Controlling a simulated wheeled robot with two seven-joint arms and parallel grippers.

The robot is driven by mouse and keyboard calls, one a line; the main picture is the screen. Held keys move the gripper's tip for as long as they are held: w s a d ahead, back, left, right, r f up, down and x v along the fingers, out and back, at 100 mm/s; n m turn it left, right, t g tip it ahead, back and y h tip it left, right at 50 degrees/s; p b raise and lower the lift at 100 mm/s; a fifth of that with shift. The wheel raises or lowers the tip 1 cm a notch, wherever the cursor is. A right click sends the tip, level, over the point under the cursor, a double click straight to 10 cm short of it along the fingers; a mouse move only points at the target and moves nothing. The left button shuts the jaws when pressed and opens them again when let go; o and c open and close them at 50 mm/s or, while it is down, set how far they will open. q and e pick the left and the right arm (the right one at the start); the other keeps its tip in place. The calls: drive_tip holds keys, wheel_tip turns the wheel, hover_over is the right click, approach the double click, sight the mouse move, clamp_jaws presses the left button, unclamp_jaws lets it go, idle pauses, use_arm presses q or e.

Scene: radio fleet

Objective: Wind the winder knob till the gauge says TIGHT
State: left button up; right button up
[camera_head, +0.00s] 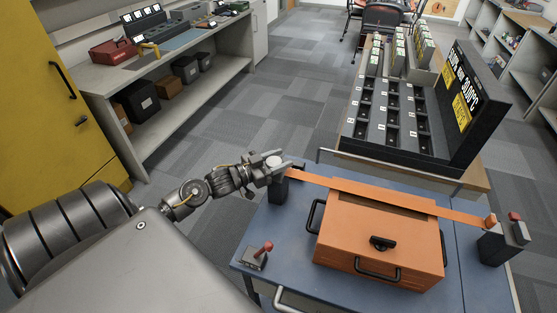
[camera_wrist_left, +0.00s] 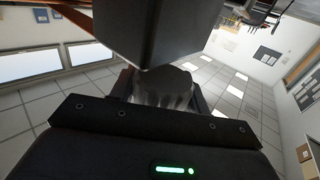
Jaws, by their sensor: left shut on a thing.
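My left gripper (camera_head: 279,170) is at the dark post (camera_head: 278,191) on the left end of the blue cart. It is shut on the winder knob (camera_wrist_left: 165,88), a ribbed grey knob beside a dark block in the left wrist view. In the head view the fingers largely hide the knob. An orange strap (camera_head: 320,181) runs from this post over an orange case (camera_head: 375,232) to a dark post (camera_head: 496,247) at the right. I cannot make out a gauge reading. My right gripper is not in view.
A small red-topped lever (camera_head: 264,247) stands on the blue cart (camera_head: 297,232), near its front left. A black slotted rack (camera_head: 385,145) with a display board (camera_head: 462,95) stands behind. A grey workbench (camera_head: 165,65) and yellow cabinet (camera_head: 55,110) are at left. Carpeted floor between is clear.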

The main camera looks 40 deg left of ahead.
use_arm(q)
drive_tip(key=m+g+h+b, duration=0.1)
drive_tip(key=m+h, duration=0.1)
drive_tip(key=h, duration=0.1)
drive_tip(key=shift+d+f+g, duration=0.1)
drive_tip(key=shift+f+g, duration=0.05)
drive_tip(key=shift+g, duration=0.25)
drive_tip(key=shift+d+m+g+h+b, duration=0.1)
drive_tip(key=shift+m+g+h+b, duration=0.6)
drive_tip(key=shift+m+h+b, duration=0.4)
drive_tip(key=g+h+b, duration=0.1)
drive_tip(key=m+g+h+b, duration=0.1)
drive_tip(key=m+g+h, duration=0.1)
drive_tip(key=shift+s+d+b, duration=0.15)
drive_tip(key=shift+s+b, duration=0.1)
drive_tip(key=shift+b, duration=0.15)
drive_tip(key=shift+s+m+g+h+b, duration=0.1)
drive_tip(key=shift+m+g+h+b, duration=0.3)
drive_tip(key=shift+m+g+b, duration=0.3)
drive_tip(key=shift+d, duration=0.1)
drive_tip(key=o, duration=1)
drive_tip(key=shift+b+v, duration=1.15)
drive_tip(key=shift+v, duration=4.3)
